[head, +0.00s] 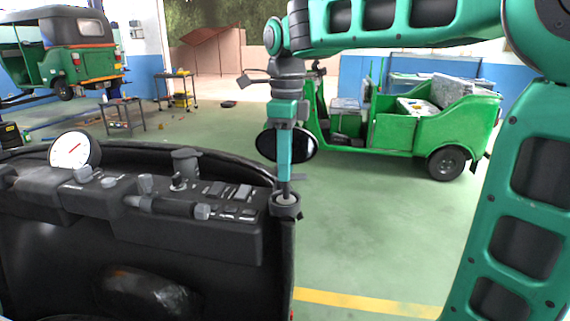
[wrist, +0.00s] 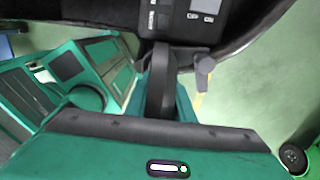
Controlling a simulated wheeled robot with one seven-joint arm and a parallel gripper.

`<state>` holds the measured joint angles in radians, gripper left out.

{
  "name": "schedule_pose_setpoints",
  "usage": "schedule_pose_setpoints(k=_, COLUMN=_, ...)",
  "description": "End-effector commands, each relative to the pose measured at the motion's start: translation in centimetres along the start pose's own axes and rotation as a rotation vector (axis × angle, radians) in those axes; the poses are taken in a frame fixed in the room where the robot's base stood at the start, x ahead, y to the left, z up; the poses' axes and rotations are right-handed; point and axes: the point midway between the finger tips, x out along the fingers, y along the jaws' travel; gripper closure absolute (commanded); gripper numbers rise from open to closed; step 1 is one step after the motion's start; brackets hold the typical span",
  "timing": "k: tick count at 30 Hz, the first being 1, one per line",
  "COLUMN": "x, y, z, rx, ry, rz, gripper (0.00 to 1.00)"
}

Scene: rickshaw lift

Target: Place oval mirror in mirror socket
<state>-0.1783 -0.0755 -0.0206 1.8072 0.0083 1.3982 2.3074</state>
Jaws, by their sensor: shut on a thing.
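The oval mirror (head: 304,143) is a black disc with a dark rim, upright in the head view. My gripper (head: 285,158) comes down from above and covers the mirror's middle, shut on it. Below the mirror a thin stem reaches down to the mirror socket (head: 287,212), a dark round cup at the right end of the dashboard. The stem's lower end looks to be at the cup's mouth; how deep it sits cannot be told. In the wrist view the mirror (wrist: 158,80) shows as a dark edge-on shape between the fingers.
The black dashboard (head: 190,235) carries a white round gauge (head: 75,150), knobs and switches, left of the socket. A green rickshaw (head: 410,125) stands behind on the right, and another (head: 65,50) at the back left. The floor right of the socket is clear.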

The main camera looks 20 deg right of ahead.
Motion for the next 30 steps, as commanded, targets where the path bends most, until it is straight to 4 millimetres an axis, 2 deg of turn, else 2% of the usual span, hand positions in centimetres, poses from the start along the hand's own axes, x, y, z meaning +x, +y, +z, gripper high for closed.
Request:
schedule_pose_setpoints(k=4, x=0.1, y=0.0, z=0.0, rx=0.000, ry=0.000, rz=0.000, gripper=1.00)
schedule_pose_setpoints(k=5, x=0.2, y=0.0, z=0.0, rx=0.000, ry=0.000, rz=0.000, gripper=0.76)
schedule_pose_setpoints(k=7, x=0.2, y=0.0, z=0.0, rx=0.001, ry=0.000, rz=0.000, gripper=0.60)
schedule_pose_setpoints(k=16, x=0.1, y=-0.1, z=0.0, rx=0.002, ry=0.000, rz=0.000, gripper=0.60)
schedule_pose_setpoints(k=20, x=-0.7, y=-0.1, z=0.0, rx=0.002, ry=-0.002, rz=-0.002, gripper=0.60)
schedule_pose_setpoints(k=23, x=-2.1, y=-0.1, z=0.0, rx=0.002, ry=-0.003, rz=-0.003, gripper=0.60)
schedule_pose_setpoints(k=30, x=-6.9, y=-0.1, z=0.1, rx=0.001, ry=-0.004, rz=-0.002, gripper=0.60)
